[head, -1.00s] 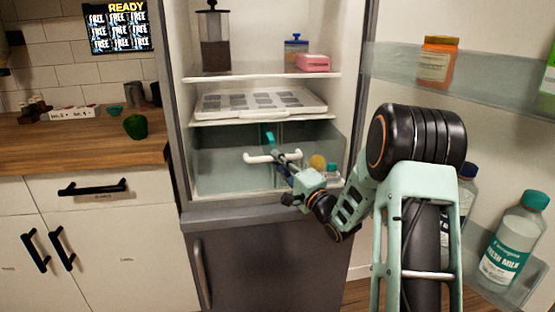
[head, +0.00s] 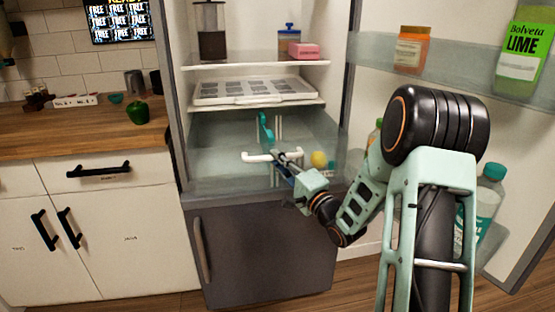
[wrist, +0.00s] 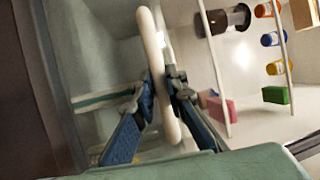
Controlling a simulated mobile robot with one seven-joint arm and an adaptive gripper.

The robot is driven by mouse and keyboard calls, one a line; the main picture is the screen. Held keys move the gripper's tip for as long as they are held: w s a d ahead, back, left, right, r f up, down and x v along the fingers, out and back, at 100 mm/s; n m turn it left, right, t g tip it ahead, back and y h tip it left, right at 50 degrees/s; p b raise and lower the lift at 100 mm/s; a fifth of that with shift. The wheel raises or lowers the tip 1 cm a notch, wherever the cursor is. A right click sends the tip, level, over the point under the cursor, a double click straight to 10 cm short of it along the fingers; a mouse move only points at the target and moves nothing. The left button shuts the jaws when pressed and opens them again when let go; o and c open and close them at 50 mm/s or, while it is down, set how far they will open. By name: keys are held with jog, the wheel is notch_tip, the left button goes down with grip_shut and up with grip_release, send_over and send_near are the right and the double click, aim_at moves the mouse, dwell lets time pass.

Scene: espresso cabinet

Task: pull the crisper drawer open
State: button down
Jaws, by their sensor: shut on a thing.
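The crisper drawer (head: 215,178) is a clear, greenish bin low in the open fridge. It sticks out past the shelf above, so its inside shows from above. Its white bar handle (head: 258,157) is on the front; in the wrist view the handle (wrist: 150,40) runs between my fingers. My gripper (head: 284,161) is shut on the handle, one blue-padded finger on each side, as the wrist view shows (wrist: 160,92). A teal item (head: 265,128) and a yellow round item (head: 318,159) show in the drawer.
A white tray (head: 255,91) lies on the shelf above the drawer. A pink box (head: 304,51) stands higher up. The open fridge door with bottles, such as a green lime bottle (head: 523,50), is at the right. A wooden counter (head: 70,132) is at the left.

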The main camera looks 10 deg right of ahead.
jog(key=c, duration=1.9)
grip_release()
jog(key=shift+c, duration=0.2)
jog(key=v, duration=1.2)
